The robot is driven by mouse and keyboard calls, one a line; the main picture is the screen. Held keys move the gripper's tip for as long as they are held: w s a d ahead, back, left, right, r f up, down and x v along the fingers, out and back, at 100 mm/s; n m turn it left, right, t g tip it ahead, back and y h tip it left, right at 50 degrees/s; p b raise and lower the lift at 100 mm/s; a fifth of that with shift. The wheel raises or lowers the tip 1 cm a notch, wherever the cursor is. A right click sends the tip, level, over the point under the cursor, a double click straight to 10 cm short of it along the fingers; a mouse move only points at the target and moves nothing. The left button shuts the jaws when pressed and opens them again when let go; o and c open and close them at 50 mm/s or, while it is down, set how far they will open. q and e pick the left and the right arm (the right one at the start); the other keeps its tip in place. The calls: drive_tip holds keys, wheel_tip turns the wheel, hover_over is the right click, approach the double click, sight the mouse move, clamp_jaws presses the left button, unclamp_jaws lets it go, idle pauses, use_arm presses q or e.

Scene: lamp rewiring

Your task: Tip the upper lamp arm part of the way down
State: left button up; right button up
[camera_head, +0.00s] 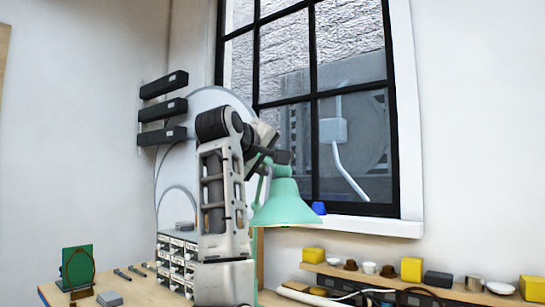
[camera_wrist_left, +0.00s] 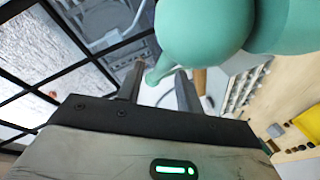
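The mint-green lamp shade (camera_head: 285,203) hangs mouth down in front of the window, right of my left arm. A short green lamp part (camera_head: 259,186) shows left of the shade; my arm hides most of the lamp arm. My left gripper (camera_head: 284,157) is at the top of the shade. In the left wrist view, the fingers of my left gripper (camera_wrist_left: 160,82) stand apart. A narrow green lamp piece (camera_wrist_left: 157,72) shows between or just beyond their tips; contact cannot be told. The rounded green shade (camera_wrist_left: 205,30) fills the top. My right gripper is out of view.
A drawer cabinet (camera_head: 175,262) and green board (camera_head: 77,268) stand on the workbench (camera_head: 130,290) at left. A shelf (camera_head: 400,283) with yellow blocks and cups runs along the right wall. The black-framed window (camera_head: 315,95) is behind the lamp.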

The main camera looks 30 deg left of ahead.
sight(270, 163)
use_arm(q)
drive_tip(key=shift+p+x, duration=0.35)
drive_tip(key=shift+x, duration=1.15)
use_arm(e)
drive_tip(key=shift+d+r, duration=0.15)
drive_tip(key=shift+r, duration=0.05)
use_arm(q)
drive_tip(key=shift+c, duration=0.4)
